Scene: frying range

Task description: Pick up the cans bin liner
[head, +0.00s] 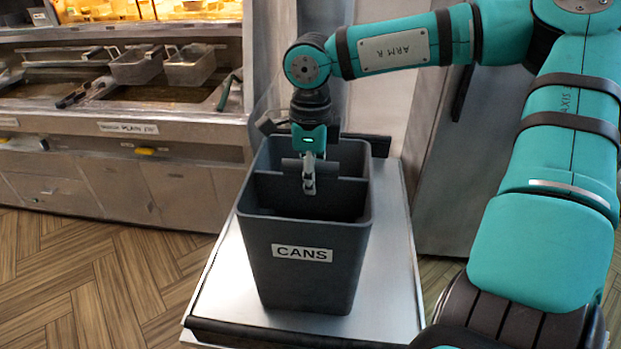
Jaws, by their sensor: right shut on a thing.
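The cans bin liner (305,264) is a dark grey, open-topped tub with a white "CANS" label on its front. It stands upright on a metal-topped stand, and a bar crosses its open mouth. My right gripper (309,187) points down into the mouth from above and is shut on the liner at this crossbar. The fingers hide part of the bar. The inside of the liner is dark and I see no contents. My left gripper is not in view.
The metal stand (224,292) has bare surface around the liner. A frying range (110,125) with baskets (190,66) stands at the left. A grey cabinet panel (452,190) is close on the right. Wooden floor (95,270) is open at lower left.

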